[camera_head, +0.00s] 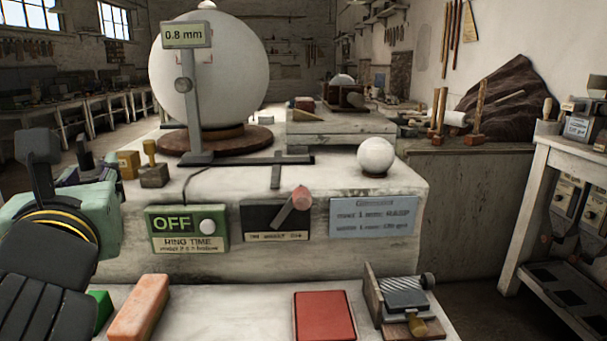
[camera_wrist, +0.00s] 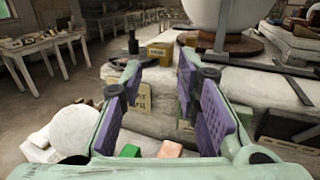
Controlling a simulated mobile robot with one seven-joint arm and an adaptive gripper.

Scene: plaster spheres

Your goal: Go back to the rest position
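My gripper shows in the wrist view (camera_wrist: 160,85) with its two purple-padded fingers spread apart and nothing between them. In the head view my pale green and dark arm stands at the left edge, beside the stone bench (camera_head: 330,185); the fingers are hard to make out there. A large white plaster sphere (camera_head: 215,75) rests on a round brown base (camera_head: 245,142) on the bench, apart from my gripper. A small white ball (camera_head: 376,156) sits on the bench at the right.
A gauge post (camera_head: 187,105) reading "0.8 mm" stands before the large sphere. A green "OFF" panel (camera_head: 187,229) and a red-handled lever (camera_head: 300,199) are on the bench front. An orange block (camera_head: 139,308) and red pad (camera_head: 324,316) lie on the lower ledge. Another white round thing (camera_wrist: 75,132) is at lower left.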

